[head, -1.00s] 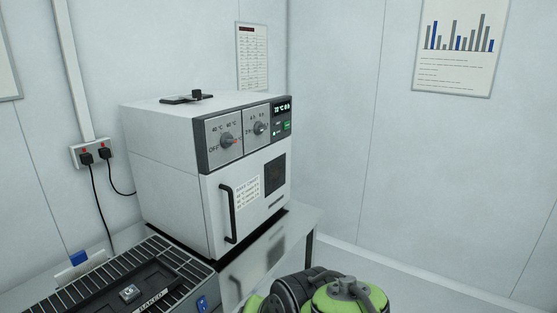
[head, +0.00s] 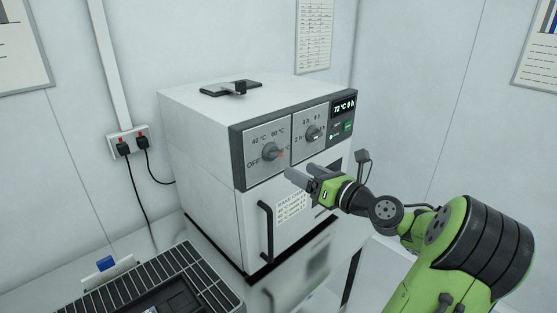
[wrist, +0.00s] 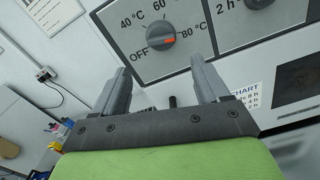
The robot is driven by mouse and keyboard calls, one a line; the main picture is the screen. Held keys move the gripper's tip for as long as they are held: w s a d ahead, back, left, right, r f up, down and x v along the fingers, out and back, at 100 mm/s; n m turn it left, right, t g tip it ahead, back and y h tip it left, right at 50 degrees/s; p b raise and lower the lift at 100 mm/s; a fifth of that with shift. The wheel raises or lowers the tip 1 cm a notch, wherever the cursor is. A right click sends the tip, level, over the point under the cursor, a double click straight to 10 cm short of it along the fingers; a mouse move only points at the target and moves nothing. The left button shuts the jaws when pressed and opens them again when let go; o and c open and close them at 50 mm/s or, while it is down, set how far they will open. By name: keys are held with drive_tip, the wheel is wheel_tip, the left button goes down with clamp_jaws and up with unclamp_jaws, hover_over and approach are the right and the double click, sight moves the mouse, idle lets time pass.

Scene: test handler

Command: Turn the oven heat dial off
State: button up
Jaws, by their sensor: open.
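The oven (head: 200,150) is a white box with a grey control panel on its upper front. Its heat dial (head: 272,152) is a grey knob with a red pointer mark, on the left of the panel. In the wrist view the heat dial (wrist: 161,35) has its red mark towards 80 °C, at the lower right; OFF is at the lower left. My gripper (head: 290,179) is in front of the oven, just below and right of the dial. In the wrist view my gripper (wrist: 160,78) has its fingers apart and empty, below the dial, not touching it.
A second dial (head: 314,133) for hours and a display (head: 344,107) reading about 72 °C 0 h are right of the heat dial. A black door handle (head: 266,232) sticks out below. A dark rack (head: 165,280) stands at the front left.

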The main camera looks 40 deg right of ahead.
sight(276, 157)
drive_tip(key=w, duration=0.8)
drive_tip(key=shift+w+a, duration=0.1)
drive_tip(key=shift+w, duration=0.65)
drive_tip(key=shift+s, duration=0.1)
drive_tip(key=shift+c, duration=0.4)
drive_tip(key=c, duration=1)
